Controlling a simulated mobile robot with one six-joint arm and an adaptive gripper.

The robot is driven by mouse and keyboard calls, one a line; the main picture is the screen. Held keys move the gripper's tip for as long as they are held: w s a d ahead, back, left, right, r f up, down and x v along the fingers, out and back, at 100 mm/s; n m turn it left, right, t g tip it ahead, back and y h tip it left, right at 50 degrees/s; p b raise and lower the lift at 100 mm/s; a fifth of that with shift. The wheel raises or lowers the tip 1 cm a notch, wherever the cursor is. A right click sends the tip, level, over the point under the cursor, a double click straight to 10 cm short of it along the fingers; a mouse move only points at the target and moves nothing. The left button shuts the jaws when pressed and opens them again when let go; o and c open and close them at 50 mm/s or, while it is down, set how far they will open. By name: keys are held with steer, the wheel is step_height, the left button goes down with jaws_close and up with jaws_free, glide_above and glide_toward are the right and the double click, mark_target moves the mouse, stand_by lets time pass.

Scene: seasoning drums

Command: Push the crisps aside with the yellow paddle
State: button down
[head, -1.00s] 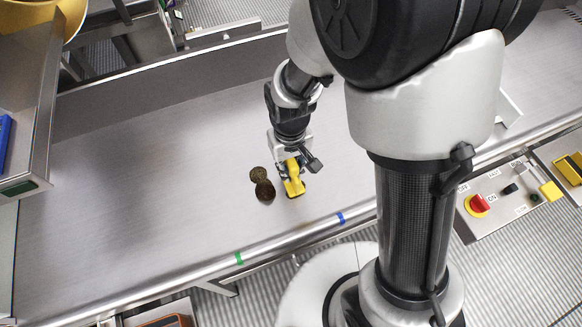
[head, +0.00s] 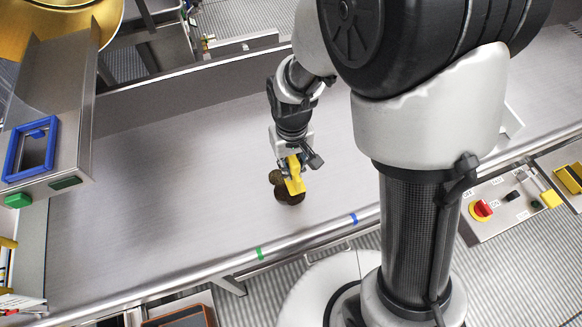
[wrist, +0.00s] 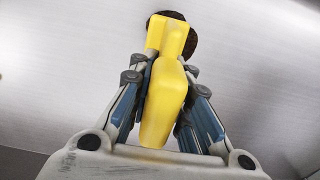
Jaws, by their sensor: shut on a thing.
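The yellow paddle (head: 295,184) is held in my gripper (head: 291,160), which is shut on it, low over the metal belt surface. Dark brown round crisps, one smaller (head: 276,177) and one larger (head: 291,198), lie close together on the belt. In the head view the paddle partly covers both. In the wrist view the paddle (wrist: 165,95) sits between the blue-grey fingers, and the dark crisps (wrist: 192,44) show past its far end, partly hidden behind it. I cannot tell whether the paddle touches them.
The grey belt surface (head: 180,190) is clear around the crisps. A raised wall (head: 170,91) runs along its far side, and a front rail (head: 190,269) carries green and blue marks. A metal box with a blue frame (head: 31,149) stands left. A control panel with a red knob (head: 481,208) is right.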

steer(key=shift+r+p, duration=0.95)
steer(key=shift+r, duration=0.5)
